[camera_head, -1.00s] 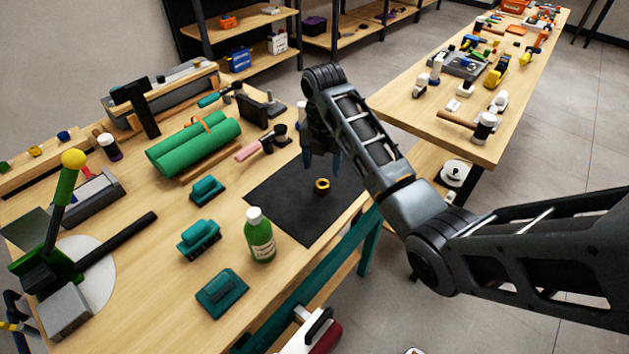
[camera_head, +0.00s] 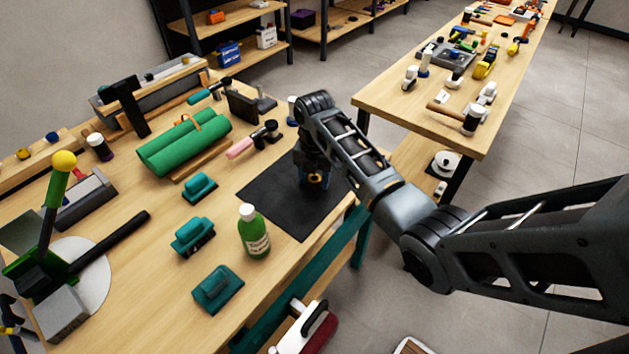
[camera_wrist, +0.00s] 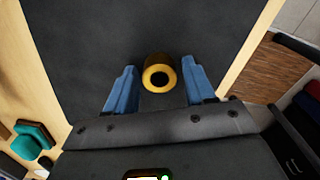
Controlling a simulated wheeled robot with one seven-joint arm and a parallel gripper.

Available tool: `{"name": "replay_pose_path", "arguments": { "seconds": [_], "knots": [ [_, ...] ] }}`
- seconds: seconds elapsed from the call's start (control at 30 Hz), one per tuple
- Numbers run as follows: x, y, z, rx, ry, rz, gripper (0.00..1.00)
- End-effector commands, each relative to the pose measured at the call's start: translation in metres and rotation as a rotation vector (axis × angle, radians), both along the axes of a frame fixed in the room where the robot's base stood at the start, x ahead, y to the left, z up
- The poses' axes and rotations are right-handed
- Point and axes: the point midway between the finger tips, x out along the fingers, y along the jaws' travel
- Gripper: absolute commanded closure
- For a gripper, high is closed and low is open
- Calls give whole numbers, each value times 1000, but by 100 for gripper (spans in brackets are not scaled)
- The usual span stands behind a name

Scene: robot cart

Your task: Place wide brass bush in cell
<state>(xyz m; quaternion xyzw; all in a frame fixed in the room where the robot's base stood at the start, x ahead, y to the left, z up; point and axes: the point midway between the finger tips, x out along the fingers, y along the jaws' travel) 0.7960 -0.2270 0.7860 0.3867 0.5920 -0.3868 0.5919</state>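The wide brass bush (camera_head: 314,179) stands on the black mat (camera_head: 277,205) on the workbench. In the wrist view the bush (camera_wrist: 159,74) shows as a short yellow ring with a dark bore. My gripper (camera_head: 313,182) is low over the mat at the bush. In the wrist view the blue fingers of my gripper (camera_wrist: 160,82) are apart, one on each side of the bush. A gap shows on the left; the right finger is close to the bush, and I cannot tell whether it touches. I cannot make out the cell in these frames.
A green bottle (camera_head: 254,232) stands left of the mat's near corner. A green roll (camera_head: 184,145) and a pink-handled tool (camera_head: 250,141) lie behind. The mat around the bush is clear.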

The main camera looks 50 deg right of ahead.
Motion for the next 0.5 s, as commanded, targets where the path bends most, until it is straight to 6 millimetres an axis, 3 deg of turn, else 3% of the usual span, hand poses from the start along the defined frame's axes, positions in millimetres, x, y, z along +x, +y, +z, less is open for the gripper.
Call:
{"name": "replay_pose_path", "arguments": {
  "seconds": [0.07,0.5],
  "knots": [
    [0,0,0,0,0,0,54],
    [0,0,0,0,0,0,96]
  ]
}}
